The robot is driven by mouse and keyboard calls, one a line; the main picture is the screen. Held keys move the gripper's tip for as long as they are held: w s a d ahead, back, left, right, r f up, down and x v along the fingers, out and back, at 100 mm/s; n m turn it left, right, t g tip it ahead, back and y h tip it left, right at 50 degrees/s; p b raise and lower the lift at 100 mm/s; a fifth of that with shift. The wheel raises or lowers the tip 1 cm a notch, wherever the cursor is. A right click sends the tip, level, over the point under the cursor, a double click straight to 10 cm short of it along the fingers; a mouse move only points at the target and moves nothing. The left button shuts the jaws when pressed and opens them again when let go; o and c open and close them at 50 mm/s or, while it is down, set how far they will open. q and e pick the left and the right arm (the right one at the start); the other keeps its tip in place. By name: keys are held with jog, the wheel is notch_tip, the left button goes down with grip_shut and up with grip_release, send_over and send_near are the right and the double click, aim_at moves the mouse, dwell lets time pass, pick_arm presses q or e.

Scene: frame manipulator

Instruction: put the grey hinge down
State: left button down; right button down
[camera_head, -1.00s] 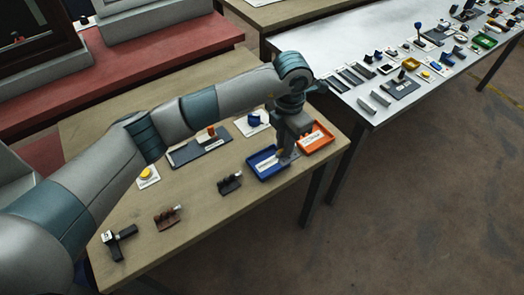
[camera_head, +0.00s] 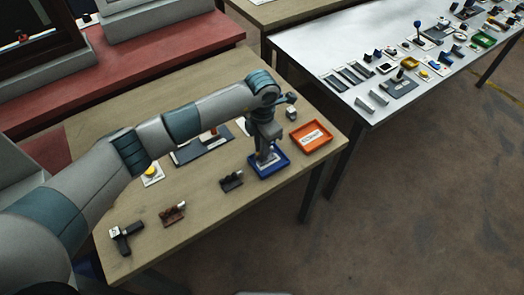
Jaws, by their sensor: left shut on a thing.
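My left gripper (camera_head: 266,156) points down over the blue tray (camera_head: 284,169) on the wooden table. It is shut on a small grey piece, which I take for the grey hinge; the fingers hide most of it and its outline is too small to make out. The fingertips are low, at about the tray's inside. I cannot tell whether the piece touches the tray floor. My right gripper is not in view.
An orange tray (camera_head: 328,143) with a white label stands right of the blue one. A dark part (camera_head: 231,181), a brown part (camera_head: 173,214) and a black-handled tool (camera_head: 126,238) lie along the front. A small grey block (camera_head: 291,113) stands behind. Bare wood lies between them.

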pick_arm(q)
notch_tip(320, 180, down, 2)
jog(key=shift+f+p, duration=0.25)
jog(key=shift+p, duration=0.3)
jog(key=shift+f, duration=0.1)
jog(key=shift+f, duration=0.1)
jog(key=shift+f+b, duration=0.1)
jog(key=shift+b, duration=0.2)
jog(key=c, duration=2)
grip_release()
